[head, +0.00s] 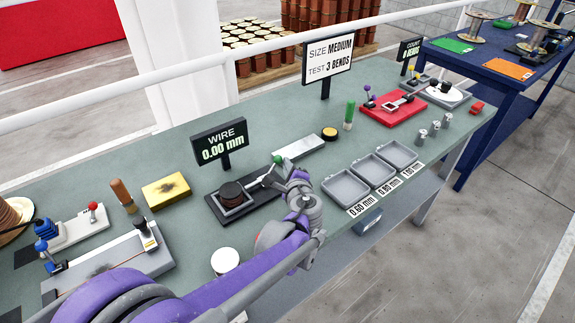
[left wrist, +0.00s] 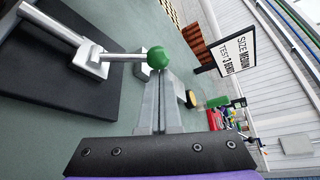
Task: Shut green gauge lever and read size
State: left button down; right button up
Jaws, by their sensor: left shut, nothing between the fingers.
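The gauge (head: 238,201) is a dark base plate on the bench, with a metal lever (left wrist: 120,57) ending in a green ball knob (left wrist: 157,57). The knob (head: 278,159) also shows in the head view, just beyond my left gripper (head: 290,177). In the left wrist view my left gripper (left wrist: 158,82) is shut and empty, its fingertips right by the knob. I cannot tell whether they touch it. The wire display (head: 220,145) behind the gauge reads 0.00 mm. My right gripper is not in view.
A yellow block (head: 166,191) and a brown-handled tool (head: 123,195) stand left of the gauge. Grey trays (head: 346,188) with size labels line the front edge. A sign (head: 328,59) reads size medium, test 3 bends. A red-based device (head: 393,106) stands farther right.

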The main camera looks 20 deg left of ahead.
pick_arm(q)
jog(key=shift+s+a+r+n, duration=0.15)
jog(key=shift+s+r+n, duration=0.1)
jog(key=shift+n, duration=0.15)
jog(key=shift+s+a+r+n+t+p, duration=0.2)
jog(key=shift+a+r+n+t+p, duration=0.1)
jog(key=shift+n+t, duration=0.2)
jog(key=n+t, duration=0.1)
jog(key=s+a+r+n, duration=0.1)
jog(key=shift+s+n+t+p, duration=0.25)
jog(key=shift+n+t+p, duration=0.05)
jog(key=shift+t, duration=0.1)
jog(key=shift+s+a+r, duration=0.25)
jog(key=shift+s+a, duration=0.45)
jog(key=shift+s, duration=0.25)
jog(key=shift+s+a, duration=0.1)
jog(key=shift+p, duration=0.3)
